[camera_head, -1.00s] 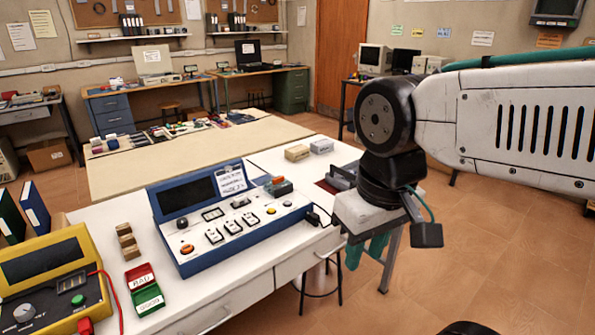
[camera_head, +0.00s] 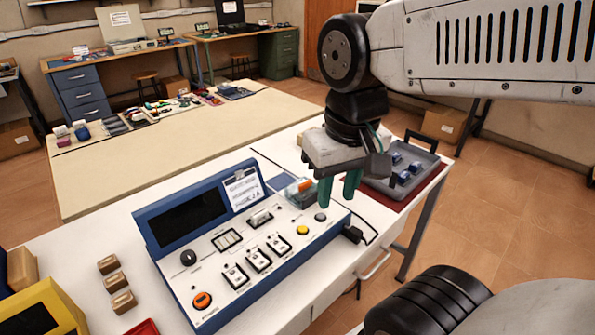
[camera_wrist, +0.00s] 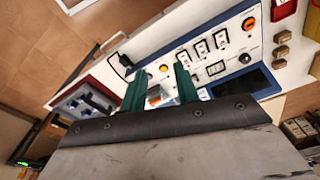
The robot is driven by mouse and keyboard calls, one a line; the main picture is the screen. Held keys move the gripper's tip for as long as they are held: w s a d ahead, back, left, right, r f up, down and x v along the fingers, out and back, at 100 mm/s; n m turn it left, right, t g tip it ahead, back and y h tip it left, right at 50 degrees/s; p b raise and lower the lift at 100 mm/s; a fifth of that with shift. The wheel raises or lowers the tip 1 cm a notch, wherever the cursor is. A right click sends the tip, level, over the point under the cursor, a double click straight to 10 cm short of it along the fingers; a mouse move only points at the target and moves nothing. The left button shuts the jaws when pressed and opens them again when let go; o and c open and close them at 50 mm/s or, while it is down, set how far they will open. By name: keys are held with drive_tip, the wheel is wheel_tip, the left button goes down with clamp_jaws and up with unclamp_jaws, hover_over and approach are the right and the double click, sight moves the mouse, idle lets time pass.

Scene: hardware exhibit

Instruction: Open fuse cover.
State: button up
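The blue console (camera_head: 222,285) stands on the white bench, with switches, buttons and a dark screen. At its back right corner is a small grey-green box with an orange part, apparently the fuse cover (camera_head: 299,190). It looks closed, but I cannot be sure. My gripper (camera_head: 338,192) points down just right of this box, with its two green fingers apart and nothing between them. In the wrist view the open fingers (camera_wrist: 160,88) frame the orange part of the fuse cover (camera_wrist: 153,91), which lies below and beyond them. No contact shows.
A grey tray (camera_head: 427,163) with blue parts sits on a red mat right of my gripper. A black cable (camera_head: 356,234) leaves the console's right side. Several small wooden blocks (camera_head: 116,281) lie left of it. A beige table (camera_head: 110,190) stands behind.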

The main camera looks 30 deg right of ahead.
drive_tip(key=w+d+f+m, duration=0.1)
drive_tip(key=w+d+m, duration=0.1)
drive_tip(key=w+m, duration=0.35)
drive_tip(key=w+d+f+m, duration=0.2)
drive_tip(key=w+d, duration=0.1)
drive_tip(key=w, duration=0.5)
drive_tip(key=m+g, duration=0.1)
drive_tip(key=m, duration=0.5)
hover_over(306, 182)
wheel_tip(306, 182, down, 6)
drive_tip(key=shift+s+a+f, duration=0.15)
drive_tip(key=shift+f, duration=0.1)
drive_tip(key=shift+w+f+m, duration=0.2)
drive_tip(key=shift+f+m, duration=0.15)
drive_tip(key=shift+f, duration=0.3)
wheel_tip(306, 182, down, 7)
drive_tip(key=shift+r, duration=0.1)
clamp_jaws()
